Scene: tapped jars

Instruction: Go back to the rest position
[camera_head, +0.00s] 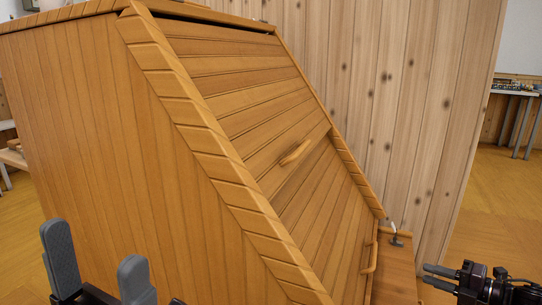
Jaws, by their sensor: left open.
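My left gripper (97,248) shows at the bottom left, with its two grey fingers pointing up and a wide gap between them. It is open, and nothing shows between the fingers. My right gripper (432,277) comes in at the lower right edge with its dark fingers pointing left. Its fingers look close together from this angle, and I cannot tell whether they are apart. I see nothing held in it. No jars are in view.
A large wooden cabinet (110,140) with a slanted slatted front fills the middle, close to both grippers. It has wooden handles (296,152). A small metal fitting (396,237) stands on a ledge at right. A plank wall (420,100) rises behind; open floor (490,220) lies right.

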